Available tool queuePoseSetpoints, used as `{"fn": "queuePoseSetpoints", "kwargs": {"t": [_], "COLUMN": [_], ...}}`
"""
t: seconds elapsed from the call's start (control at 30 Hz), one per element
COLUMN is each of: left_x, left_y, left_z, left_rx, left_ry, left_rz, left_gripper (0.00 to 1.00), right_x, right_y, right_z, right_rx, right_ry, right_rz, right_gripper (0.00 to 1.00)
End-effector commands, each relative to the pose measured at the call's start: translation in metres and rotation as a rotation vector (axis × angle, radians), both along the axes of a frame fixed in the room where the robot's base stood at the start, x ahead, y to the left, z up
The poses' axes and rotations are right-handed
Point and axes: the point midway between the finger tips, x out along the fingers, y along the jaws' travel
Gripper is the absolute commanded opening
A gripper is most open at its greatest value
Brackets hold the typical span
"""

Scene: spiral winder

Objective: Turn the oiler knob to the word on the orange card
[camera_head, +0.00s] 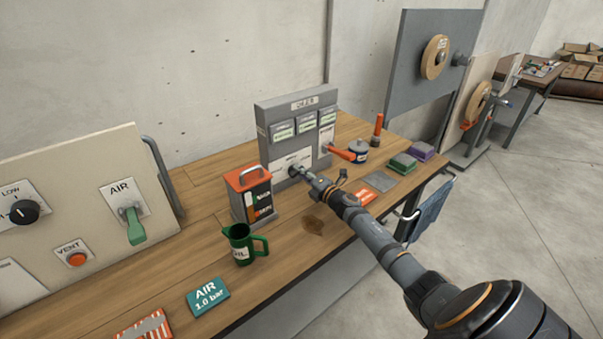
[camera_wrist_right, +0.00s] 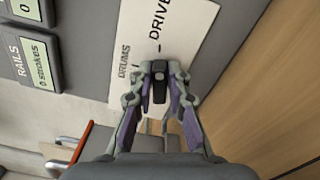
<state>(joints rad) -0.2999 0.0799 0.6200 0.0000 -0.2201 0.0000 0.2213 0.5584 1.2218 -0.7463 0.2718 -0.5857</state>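The oiler (camera_head: 264,112) is a grey box at the back of the bench, with small displays above a white dial plate (camera_head: 283,163). The plate also shows in the right wrist view (camera_wrist_right: 186,24), with the words DRUMS and DRIVE readable. The dark oiler knob (camera_wrist_right: 159,86) sits between my right fingertips, which appear closed on its sides. In the head view my right gripper (camera_head: 299,172) reaches the plate and hides the knob. An orange card (camera_head: 366,196) lies beside my right arm; its word is too small to read. My left gripper is out of view.
A red and black can (camera_head: 259,202) and a green OIL jug (camera_head: 240,246) stand left of my arm. A teal AIR card (camera_head: 208,296) and an orange-striped card (camera_head: 147,328) lie in front.

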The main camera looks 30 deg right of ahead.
Motion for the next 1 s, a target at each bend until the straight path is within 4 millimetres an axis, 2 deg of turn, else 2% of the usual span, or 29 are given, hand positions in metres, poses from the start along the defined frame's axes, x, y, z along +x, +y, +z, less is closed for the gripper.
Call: {"fn": "queuePoseSetpoints", "kwargs": {"t": [0.03, 0.13, 0.47, 0.8, 1.0], "left_x": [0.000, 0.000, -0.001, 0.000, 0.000], "left_y": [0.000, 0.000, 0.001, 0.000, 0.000], "left_z": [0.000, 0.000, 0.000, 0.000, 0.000], "left_rx": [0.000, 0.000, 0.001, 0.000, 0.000], "left_ry": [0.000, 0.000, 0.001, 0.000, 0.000], "left_rz": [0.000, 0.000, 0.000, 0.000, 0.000], "left_gripper": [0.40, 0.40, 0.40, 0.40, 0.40], "right_x": [0.000, 0.000, -0.002, -0.051, -0.071], "right_y": [0.000, 0.000, -0.001, -0.004, -0.006], "right_z": [-0.001, -0.001, -0.001, -0.002, -0.001], "right_rx": [0.000, -0.001, -0.003, -0.003, -0.004], "right_ry": [0.002, 0.001, 0.001, 0.006, 0.003], "right_rz": [-0.001, 0.000, 0.000, 0.002, 0.001], "right_gripper": [0.24, 0.38, 0.38, 0.38, 0.38]}}
